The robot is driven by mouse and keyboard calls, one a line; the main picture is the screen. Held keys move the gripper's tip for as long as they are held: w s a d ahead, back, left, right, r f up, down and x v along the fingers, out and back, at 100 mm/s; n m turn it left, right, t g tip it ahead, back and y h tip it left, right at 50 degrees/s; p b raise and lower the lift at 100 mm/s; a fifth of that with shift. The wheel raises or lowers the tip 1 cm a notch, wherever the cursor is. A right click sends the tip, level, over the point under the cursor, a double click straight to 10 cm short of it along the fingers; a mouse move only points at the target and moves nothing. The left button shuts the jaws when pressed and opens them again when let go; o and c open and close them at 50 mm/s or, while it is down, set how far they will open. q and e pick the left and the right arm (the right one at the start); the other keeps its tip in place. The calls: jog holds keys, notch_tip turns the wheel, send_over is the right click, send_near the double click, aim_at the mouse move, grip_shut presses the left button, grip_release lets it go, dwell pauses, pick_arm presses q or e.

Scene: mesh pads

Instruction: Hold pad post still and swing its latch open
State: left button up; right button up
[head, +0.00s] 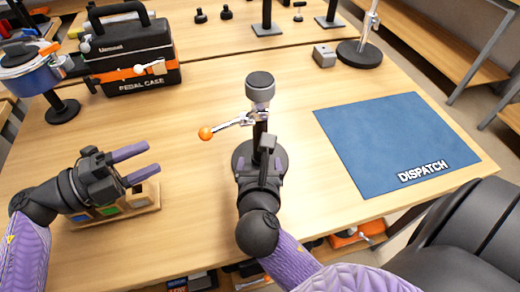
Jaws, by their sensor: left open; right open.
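The pad post (260,90) stands upright on a round dark base near the middle of the table, with a thick grey round cap on top. Its latch (231,123) is a silver lever that sticks out to the left below the cap and ends in an orange ball (206,133). My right gripper (268,150) is open in front of the lower post and hides part of it and its base; I cannot tell whether it touches the post. My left gripper (150,160) is open and empty, left of the post and in front of the orange ball.
A blue dispatch mat (395,140) lies bare at the right. A black and orange pedal case (132,60) stands at the back left beside a blue round device (25,62) on a stand. A small wooden tray (145,196) lies under my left gripper. A silver pole stand (360,52) is behind.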

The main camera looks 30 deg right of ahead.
aim_at(260, 162)
jog(key=x, duration=0.8)
jog(key=shift+s, duration=0.1)
grip_shut()
jog(key=c, duration=0.8)
grip_release()
grip_shut()
